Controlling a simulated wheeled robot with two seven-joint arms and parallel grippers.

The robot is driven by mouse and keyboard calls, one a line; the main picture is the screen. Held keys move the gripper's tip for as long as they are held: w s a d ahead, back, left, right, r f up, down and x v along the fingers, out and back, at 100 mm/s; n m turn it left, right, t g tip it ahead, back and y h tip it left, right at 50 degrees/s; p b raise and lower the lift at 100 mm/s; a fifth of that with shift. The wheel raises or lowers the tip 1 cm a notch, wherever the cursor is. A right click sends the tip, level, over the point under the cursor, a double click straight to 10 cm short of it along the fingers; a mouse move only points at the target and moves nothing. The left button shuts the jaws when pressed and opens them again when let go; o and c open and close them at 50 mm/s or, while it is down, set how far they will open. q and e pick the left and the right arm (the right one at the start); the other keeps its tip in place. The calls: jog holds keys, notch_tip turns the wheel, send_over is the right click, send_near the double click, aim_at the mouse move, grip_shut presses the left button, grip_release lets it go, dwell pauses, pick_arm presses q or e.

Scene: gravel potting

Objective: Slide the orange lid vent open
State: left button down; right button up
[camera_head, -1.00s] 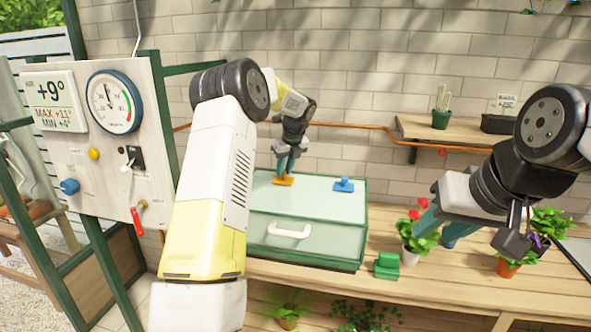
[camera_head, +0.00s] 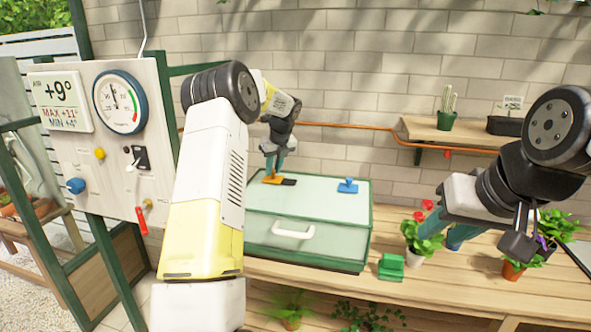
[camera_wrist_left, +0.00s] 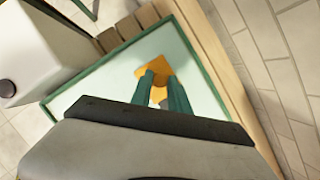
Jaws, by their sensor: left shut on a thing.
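The orange lid vent (camera_head: 271,179) lies on the pale green lid (camera_head: 318,192) of the green-framed box, toward the lid's back left. A dark opening (camera_head: 289,182) shows just right of the vent. My left gripper (camera_head: 272,172) reaches down from above and is shut on the vent's raised part. In the left wrist view the teal fingers (camera_wrist_left: 163,85) meet over the orange vent (camera_wrist_left: 170,55), hiding part of it.
The box front has a white handle (camera_head: 293,232). A green block (camera_head: 391,267) and potted flowers (camera_head: 424,236) stand right of the box on the wooden bench (camera_head: 350,280). A panel with gauges (camera_head: 105,140) stands at left. A brick wall is behind.

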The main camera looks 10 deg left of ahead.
aim_at(276, 183)
pick_arm(q)
jog(key=shift+a, duration=0.3)
jog(key=c, duration=1.3)
grip_release()
jog(key=shift+a, duration=0.1)
jog(key=shift+o, duration=0.2)
jog(key=shift+d+r, duration=0.2)
jog(key=v, duration=0.7)
jog(key=shift+r, duration=0.2)
jog(key=shift+s, duration=0.15)
